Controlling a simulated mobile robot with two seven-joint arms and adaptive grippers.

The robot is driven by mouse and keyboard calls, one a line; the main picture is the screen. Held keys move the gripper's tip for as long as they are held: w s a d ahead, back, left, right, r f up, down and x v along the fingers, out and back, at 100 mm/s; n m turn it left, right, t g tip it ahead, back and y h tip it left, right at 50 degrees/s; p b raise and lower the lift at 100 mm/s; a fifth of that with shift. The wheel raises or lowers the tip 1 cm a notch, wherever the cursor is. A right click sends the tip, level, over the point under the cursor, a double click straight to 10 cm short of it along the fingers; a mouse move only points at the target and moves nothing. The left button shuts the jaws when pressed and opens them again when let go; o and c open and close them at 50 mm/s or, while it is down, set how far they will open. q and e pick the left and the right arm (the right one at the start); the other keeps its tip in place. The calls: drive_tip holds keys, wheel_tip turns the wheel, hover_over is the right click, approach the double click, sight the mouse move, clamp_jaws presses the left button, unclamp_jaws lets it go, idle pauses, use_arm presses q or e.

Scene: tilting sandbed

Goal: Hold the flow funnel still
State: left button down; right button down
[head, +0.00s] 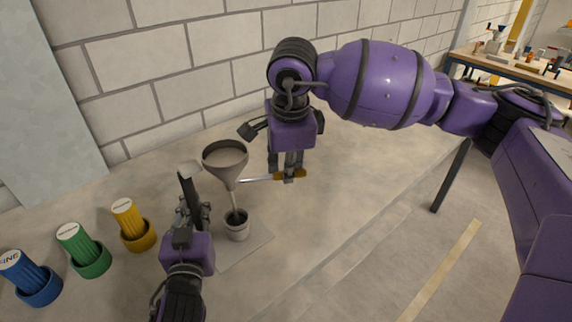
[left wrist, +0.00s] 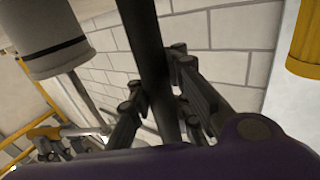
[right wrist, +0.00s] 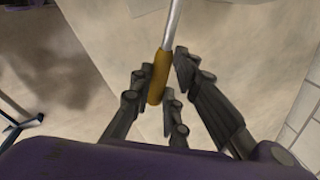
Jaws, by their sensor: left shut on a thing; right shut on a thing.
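The grey flow funnel (head: 226,160) is upright in the head view, its narrow stem pointing down into a small grey cup (head: 237,228). A metal rod with an orange-yellow handle (right wrist: 160,78) runs sideways to the funnel's stem. My right gripper (head: 288,174) is shut on this handle, right of the funnel. My left gripper (head: 191,212) is shut on a dark bar (left wrist: 146,50) left of the funnel; the bar has a pale top. What the bar belongs to is unclear. The cup also shows in the left wrist view (left wrist: 55,40), with a dark band.
Blue (head: 30,278), green (head: 82,250) and yellow (head: 132,225) ribbed cylinders in round bases stand at the left. The cup stands on a pale square plate (head: 250,250). A brick wall (head: 150,85) is behind. A workbench (head: 510,68) with tools is far right.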

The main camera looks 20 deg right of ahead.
drive_tip(key=shift+w+r, duration=0.1)
drive_tip(key=c, duration=1.7)
unclamp_jaws()
drive_tip(key=shift+o, duration=0.2)
wheel_tip(320, 180, up, 12)
drive_tip(key=s, duration=0.2)
drive_tip(key=shift+s+a, duration=0.2)
drive_tip(key=shift+a, duration=0.05)
use_arm(q)
drive_tip(key=c, duration=1.5)
unclamp_jaws()
drive_tip(key=shift+c, duration=0.2)
drive_tip(key=shift+s, duration=0.1)
